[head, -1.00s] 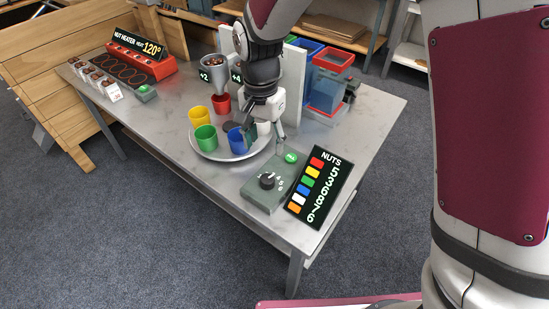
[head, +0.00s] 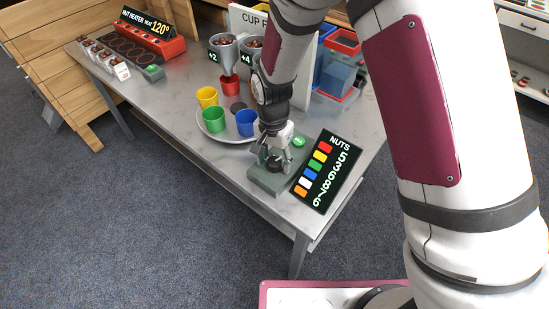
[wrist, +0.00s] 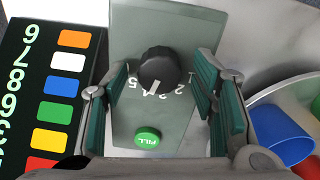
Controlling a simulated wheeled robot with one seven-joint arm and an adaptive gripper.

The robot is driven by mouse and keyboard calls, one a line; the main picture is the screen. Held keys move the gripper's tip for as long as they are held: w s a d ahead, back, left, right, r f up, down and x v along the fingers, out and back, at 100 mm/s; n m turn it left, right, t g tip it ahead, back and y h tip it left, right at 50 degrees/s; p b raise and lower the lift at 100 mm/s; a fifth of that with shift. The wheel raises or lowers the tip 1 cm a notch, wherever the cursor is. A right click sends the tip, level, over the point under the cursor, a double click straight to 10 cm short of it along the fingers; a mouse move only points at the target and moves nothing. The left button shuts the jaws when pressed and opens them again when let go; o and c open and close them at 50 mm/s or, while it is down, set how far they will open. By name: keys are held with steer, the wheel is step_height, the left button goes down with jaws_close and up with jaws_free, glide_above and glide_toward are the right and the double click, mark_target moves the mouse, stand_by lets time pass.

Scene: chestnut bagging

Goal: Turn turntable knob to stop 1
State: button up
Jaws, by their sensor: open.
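The black turntable knob (wrist: 158,66) sits on a grey-green control box (head: 268,183). In the wrist view its white pointer faces down toward the fill button, close to the 4; the 1 is at the right of the dial. My gripper (wrist: 162,82) is over the box with its fingers open, one on each side of the knob with gaps between. In the head view my gripper (head: 273,163) partly hides the knob. The round turntable (head: 207,133) holds yellow (head: 207,97), green (head: 213,119), blue (head: 246,122) and red (head: 230,86) cups.
A green fill button (wrist: 147,137) is on the same box. A NUTS board (head: 323,170) with coloured squares and numbers stands beside it. Nut funnels (head: 224,53) hang over the turntable's back. A red heater (head: 147,44) is at the table's far left. The front table strip is clear.

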steer(key=shift+c, duration=0.4)
steer(key=c, duration=1.1)
steer(key=n, duration=0.4)
steer(key=shift+n, duration=0.4)
steer(key=n, duration=0.4)
steer(key=shift+n+b, duration=0.3)
steer(key=shift+b, duration=0.1)
steer(key=n, duration=0.4)
steer(key=shift+n+b, duration=0.4)
steer(key=shift+n, duration=1.7)
